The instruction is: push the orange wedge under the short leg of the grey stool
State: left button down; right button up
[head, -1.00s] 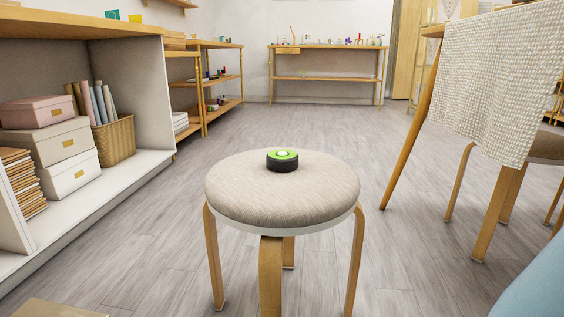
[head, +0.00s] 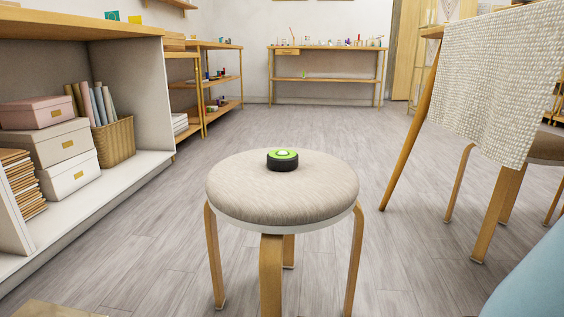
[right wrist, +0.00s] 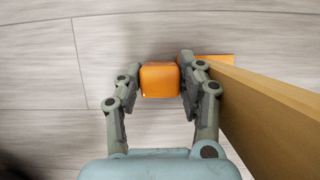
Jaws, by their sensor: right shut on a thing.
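The stool (head: 250,195) has a round grey-beige seat, a pale rim and wooden legs. A black and green round level (head: 283,160) sits on the seat. In the right wrist view, my right gripper (right wrist: 161,80) is shut on an orange block (right wrist: 160,78), which looks like part of the orange wedge. A flat orange piece (right wrist: 215,62) shows beyond the right finger, beside a wooden leg (right wrist: 265,105). The finger hides whether block and flat piece are joined. I cannot tell whether orange lies under the leg. My left gripper is in neither view.
White shelving (head: 100,190) with boxes and a basket stands at the left. A table with a woven cloth (head: 500,80) and another stool (head: 545,148) stand at the right. The floor (head: 300,125) behind the stool is clear.

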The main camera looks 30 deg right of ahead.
jog(key=shift+w+d+r, duration=0.1)
jog(key=shift+w+d, duration=0.5)
jog(key=shift+w, duration=0.3)
jog(key=shift+w+d, duration=0.6)
jog(key=shift+w, duration=0.3)
dwell(4.6)
jog(key=o, duration=1.3)
